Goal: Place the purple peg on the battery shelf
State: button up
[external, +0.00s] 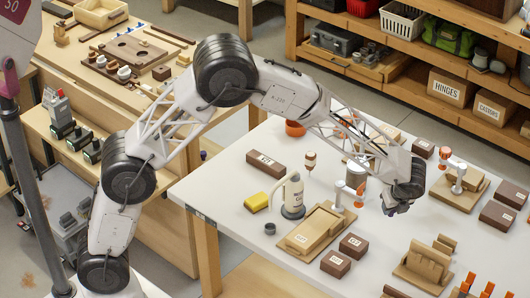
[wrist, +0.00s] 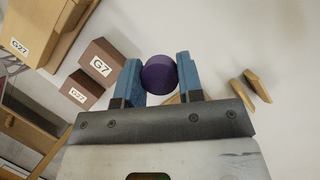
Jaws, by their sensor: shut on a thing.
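The purple peg (wrist: 158,75) is held between the two blue fingers of my gripper (wrist: 159,80) in the wrist view, with its round end facing the camera. In the external view my gripper (external: 398,207) hangs over the right part of the white table, and the peg is mostly hidden there. A low wooden shelf (external: 112,157) at the left holds several dark battery-like blocks (external: 80,138); I cannot tell for sure that it is the battery shelf. My gripper is far to the right of it.
Block G7 (wrist: 101,65) is left of the fingers in the wrist view. Orange-topped clamps (external: 444,155) stand nearby.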

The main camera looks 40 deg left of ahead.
jog(key=r, duration=0.5)
jog(key=shift+w+a+r, duration=0.1)
jog(key=shift+a+r, duration=0.1)
jog(key=shift+r, duration=0.2)
jog(key=w+a+n, duration=0.1)
jog(key=w+a, duration=0.3)
jog(key=a, duration=0.6)
jog(key=w+a+n+g, duration=0.1)
jog(key=w+a, duration=0.4)
jog(key=a, duration=0.6)
jog(key=w+a+n, duration=0.1)
jog(key=w+a, duration=0.3)
jog(key=a, duration=0.6)
jog(key=a+n+g, duration=0.1)
jog(key=a+n, duration=0.1)
jog(key=a, duration=3.4)
jog(key=s+a+n, duration=0.1)
jog(key=s+a, duration=0.8)
jog(key=a, duration=0.5)
jog(key=s+a+n+g, duration=0.1)
jog(key=s+a+n, duration=0.1)
jog(key=s+a, duration=0.9)
jog(key=s+a+n, duration=0.1)
jog(key=s+a, duration=0.5)
jog(key=a, duration=1.2)
notch_tip(320, 180, down, 22)
jog(key=shift+s+y, duration=0.3)
jog(key=shift+y, duration=0.1)
